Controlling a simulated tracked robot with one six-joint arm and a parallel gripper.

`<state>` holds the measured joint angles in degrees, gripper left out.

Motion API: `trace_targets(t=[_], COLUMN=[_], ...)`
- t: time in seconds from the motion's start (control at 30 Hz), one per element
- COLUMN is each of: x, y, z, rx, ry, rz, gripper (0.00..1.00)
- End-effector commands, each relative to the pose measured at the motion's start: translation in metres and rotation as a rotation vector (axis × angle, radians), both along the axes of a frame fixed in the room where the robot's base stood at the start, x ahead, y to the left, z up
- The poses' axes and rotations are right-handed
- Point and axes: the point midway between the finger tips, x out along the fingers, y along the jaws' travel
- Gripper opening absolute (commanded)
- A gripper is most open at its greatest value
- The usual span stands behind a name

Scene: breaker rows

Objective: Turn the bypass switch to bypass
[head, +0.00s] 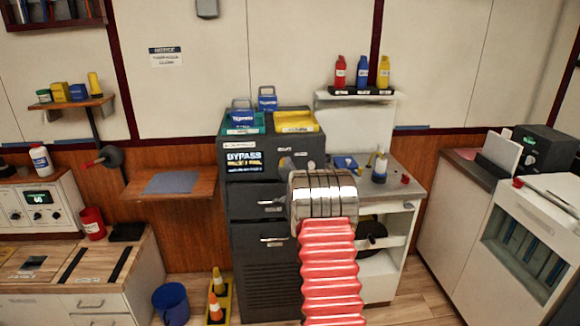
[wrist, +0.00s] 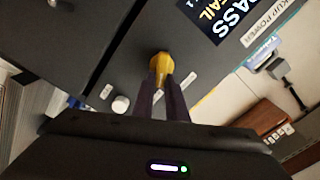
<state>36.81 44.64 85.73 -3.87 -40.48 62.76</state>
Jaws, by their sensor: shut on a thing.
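The dark cabinet (head: 262,195) with a BYPASS label (head: 243,160) stands in the middle of the head view. In the wrist view its dark front face (wrist: 120,45) carries part of the same label (wrist: 215,12). My gripper (wrist: 161,78) is at this face, with its two dark fingers shut on the yellow switch handle (wrist: 159,62). The handle's tip shows beyond the fingers; its base and exact turn angle are hard to tell. A small white label (wrist: 190,78) sits to its right. In the head view my red and silver arm hides the switch.
A white round knob (wrist: 121,104) is close to the left of my fingers in the wrist view. Teal and yellow bins (head: 296,121) top the cabinet. A white shelf unit (head: 395,240) stands to its right, and yellow-orange cones (head: 216,300) stand on the floor left.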

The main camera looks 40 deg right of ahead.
Motion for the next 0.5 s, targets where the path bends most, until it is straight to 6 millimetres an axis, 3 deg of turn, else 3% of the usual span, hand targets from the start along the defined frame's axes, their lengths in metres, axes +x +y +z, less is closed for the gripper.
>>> trace_targets(t=[0.47, 0.5], x=[-0.0034, -0.0033], y=[-0.0041, -0.004], z=[-0.0033, -0.0033], rx=[0.021, 0.021], ry=[-0.008, -0.008], rz=[-0.007, -0.007], gripper=[0.0, 0.15])
